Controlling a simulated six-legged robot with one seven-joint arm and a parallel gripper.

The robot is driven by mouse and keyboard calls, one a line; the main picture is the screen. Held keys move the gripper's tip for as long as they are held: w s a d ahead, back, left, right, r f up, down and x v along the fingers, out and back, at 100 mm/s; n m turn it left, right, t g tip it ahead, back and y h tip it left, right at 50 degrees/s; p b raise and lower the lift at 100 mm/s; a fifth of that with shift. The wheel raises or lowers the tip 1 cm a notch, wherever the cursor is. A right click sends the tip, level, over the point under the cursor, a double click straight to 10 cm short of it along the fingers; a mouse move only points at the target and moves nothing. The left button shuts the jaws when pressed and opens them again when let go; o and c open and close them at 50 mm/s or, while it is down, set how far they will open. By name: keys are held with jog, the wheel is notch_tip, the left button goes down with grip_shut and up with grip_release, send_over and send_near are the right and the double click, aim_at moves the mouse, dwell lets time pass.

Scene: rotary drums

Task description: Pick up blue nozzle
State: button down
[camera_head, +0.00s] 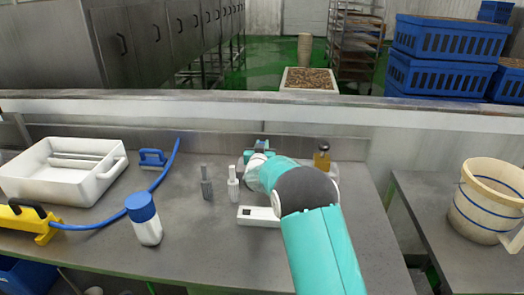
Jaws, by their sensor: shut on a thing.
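My teal and white arm reaches over the grey worktop (185,240), and my gripper (259,152) is at the back of it, near the low back wall. My gripper is shut on a small blue piece, which I take as the blue nozzle (262,144). Only a little of it shows at the far side of my gripper. My wrist hides most of the fingers and the grip. I cannot tell whether the piece touches the worktop.
Two small upright nozzles, grey (206,184) and white (233,185), stand left of my gripper. A white block (256,217) lies in front, an amber bottle (322,157) right. A blue-capped bottle (147,221), blue brush-like piece (152,158), blue hose (168,168) and white tray (60,172) are left.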

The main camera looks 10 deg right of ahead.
jog(key=s+r, duration=1.1)
jog(key=s, duration=0.3)
jog(key=shift+d, duration=0.45)
notch_tip(320, 180, up, 6)
dwell(0.4)
dwell(0.4)
